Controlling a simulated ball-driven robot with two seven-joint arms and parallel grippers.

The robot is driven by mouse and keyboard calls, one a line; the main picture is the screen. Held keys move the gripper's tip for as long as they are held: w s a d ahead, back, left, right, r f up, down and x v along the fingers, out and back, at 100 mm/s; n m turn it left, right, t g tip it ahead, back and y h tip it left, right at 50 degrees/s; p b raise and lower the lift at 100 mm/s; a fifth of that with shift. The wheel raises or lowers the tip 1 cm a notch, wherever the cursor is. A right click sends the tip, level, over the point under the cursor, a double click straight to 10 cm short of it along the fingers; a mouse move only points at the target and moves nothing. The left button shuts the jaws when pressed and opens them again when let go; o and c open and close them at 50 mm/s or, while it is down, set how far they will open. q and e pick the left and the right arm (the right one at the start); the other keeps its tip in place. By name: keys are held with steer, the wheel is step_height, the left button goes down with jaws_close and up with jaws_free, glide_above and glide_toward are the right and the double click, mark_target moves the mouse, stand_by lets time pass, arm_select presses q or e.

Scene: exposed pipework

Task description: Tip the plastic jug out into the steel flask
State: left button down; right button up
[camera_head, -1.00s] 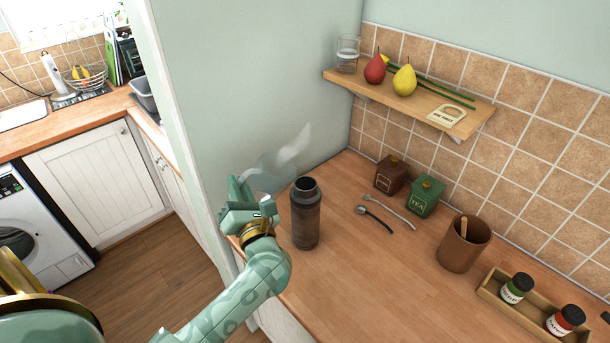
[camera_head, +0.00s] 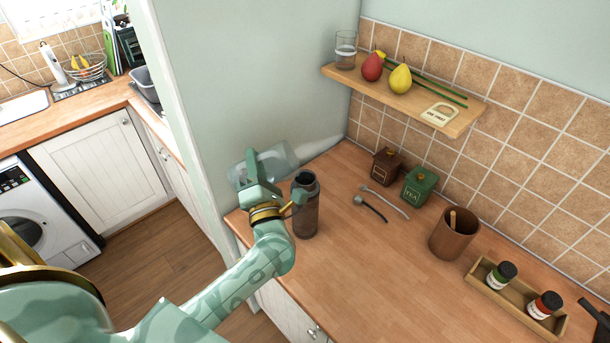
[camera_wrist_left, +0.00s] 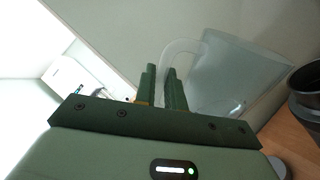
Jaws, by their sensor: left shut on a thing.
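The clear plastic jug (camera_head: 280,158) is in my left gripper (camera_head: 258,168), tilted well over beside the wall, behind and left of the flask. In the left wrist view the jug (camera_wrist_left: 235,72) is pale and see-through, and the left gripper's fingers (camera_wrist_left: 160,88) are shut at its curved handle. I cannot tell how much the jug holds. The dark steel flask (camera_head: 306,215) stands upright and open on the wooden counter, just right of my left wrist. Its mouth also shows at the right edge of the wrist view (camera_wrist_left: 309,78). My right gripper is not in view.
Two spoons (camera_head: 372,207), a brown canister (camera_head: 386,166), a green tea canister (camera_head: 418,185), a brown pot (camera_head: 454,235) and a jar tray (camera_head: 515,305) stand to the right. A shelf (camera_head: 455,124) hangs above. The front middle counter is clear.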

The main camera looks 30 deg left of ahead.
mark_target(268, 154)
arm_select(q)
steer(key=shift+w+d+r+m+t, duration=0.1)
steer(key=shift+w+d+m+t, duration=0.25)
steer(key=shift+m, duration=0.55)
steer(key=shift+w+d+r+m+t+h+p, duration=0.3)
steer(key=shift+d+m+p, duration=0.15)
steer(key=shift+m, duration=0.15)
steer(key=shift+w+d+r+m+t+h+p, duration=0.2)
steer(key=shift+d+r+m+h+p, duration=0.15)
steer(key=shift+m, duration=0.25)
steer(key=shift+d+m, duration=0.2)
steer(key=shift+m, duration=0.1)
steer(key=shift+s+d+r+p, duration=0.1)
steer(key=shift+s+p, duration=0.2)
steer(key=shift+d+r+m+t+p, duration=0.1)
steer(key=shift+m+t+p, duration=0.2)
steer(key=shift+m, duration=0.1)
stand_by(0.4)
